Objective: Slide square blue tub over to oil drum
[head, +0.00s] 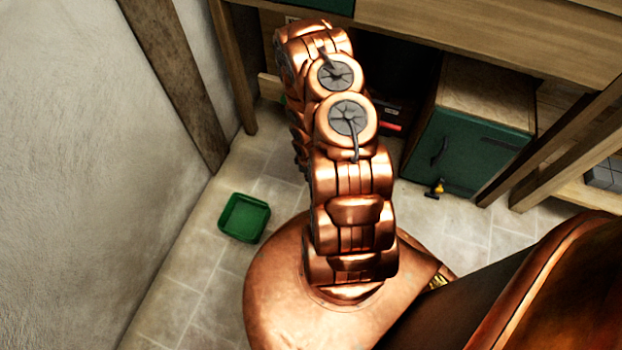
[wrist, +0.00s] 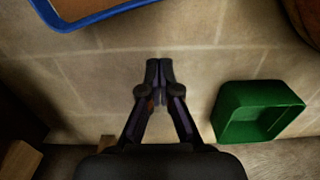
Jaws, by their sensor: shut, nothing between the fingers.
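A blue-rimmed tub (wrist: 100,17) with a brownish inside shows at the top left of the wrist view, cut off by the picture edge. Its full shape is not visible there, and I cannot see it in the head view. My gripper (wrist: 158,74) is shut and empty, pointing at the tiled floor, apart from the blue rim and to the right of and below it in the picture. The gripper is hidden in the head view behind my arm. I cannot make out an oil drum in either view.
A green square tub (head: 244,217) sits on the tiles near the left wall; it also shows in the wrist view (wrist: 258,112). A wooden bench (head: 480,40) and a green cabinet (head: 465,150) stand behind. A small yellow-and-black item (head: 436,188) lies before the cabinet.

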